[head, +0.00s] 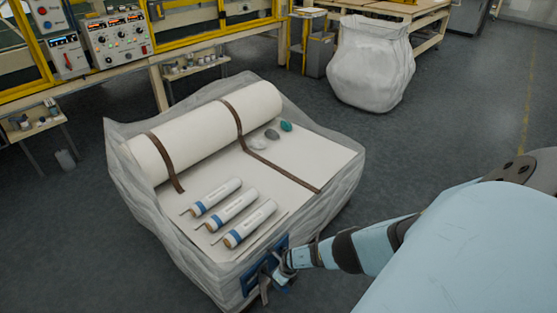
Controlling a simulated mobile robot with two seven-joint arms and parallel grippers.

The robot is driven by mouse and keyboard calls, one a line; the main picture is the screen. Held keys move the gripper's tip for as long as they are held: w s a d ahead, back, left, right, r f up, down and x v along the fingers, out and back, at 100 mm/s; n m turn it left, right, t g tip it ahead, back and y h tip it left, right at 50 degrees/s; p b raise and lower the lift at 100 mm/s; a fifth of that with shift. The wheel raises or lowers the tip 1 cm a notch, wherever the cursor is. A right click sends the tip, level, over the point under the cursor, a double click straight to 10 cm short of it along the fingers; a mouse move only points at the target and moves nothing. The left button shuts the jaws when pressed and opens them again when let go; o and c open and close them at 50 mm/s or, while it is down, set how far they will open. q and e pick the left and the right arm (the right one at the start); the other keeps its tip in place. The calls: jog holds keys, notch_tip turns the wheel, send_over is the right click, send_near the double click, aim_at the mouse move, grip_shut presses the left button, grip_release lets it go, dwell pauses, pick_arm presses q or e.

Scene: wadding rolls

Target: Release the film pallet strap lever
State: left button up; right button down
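The film-wrapped pallet (165,235) stands on the floor with a large white roll (195,130) on top. Two dark brown straps (282,172) cross over the roll and lie along the white top surface. A blue fitting (250,279) sits on the pallet's front side, near its lower front corner; it appears to be the strap lever's mount. My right gripper (272,279) comes in from the right and is at this fitting, partly covering it. The lever itself is not clearly distinguishable. Contact and finger opening are too small to tell. My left gripper is not in view.
Several white tubes with blue bands (226,210) and small grey and green lumps (272,134) lie on the pallet top. A white bag (371,65) stands behind. A yellow-framed workbench with control boxes (117,40) lines the back left. Floor at right is clear.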

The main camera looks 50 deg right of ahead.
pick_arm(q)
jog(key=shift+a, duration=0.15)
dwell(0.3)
pick_arm(e)
jog(key=c, duration=0.9)
grip_release()
jog(key=shift+r, duration=0.1)
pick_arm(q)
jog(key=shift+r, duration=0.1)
pick_arm(e)
jog(key=shift+d+r+p, duration=0.1)
jog(key=shift+r+p, duration=0.4)
jog(key=shift+p, duration=0.1)
pick_arm(q)
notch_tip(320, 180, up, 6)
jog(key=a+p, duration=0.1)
jog(key=p, duration=0.9)
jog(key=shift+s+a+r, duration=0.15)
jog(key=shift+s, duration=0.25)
pick_arm(e)
jog(key=v, duration=1.2)
jog(key=shift+r, duration=0.4)
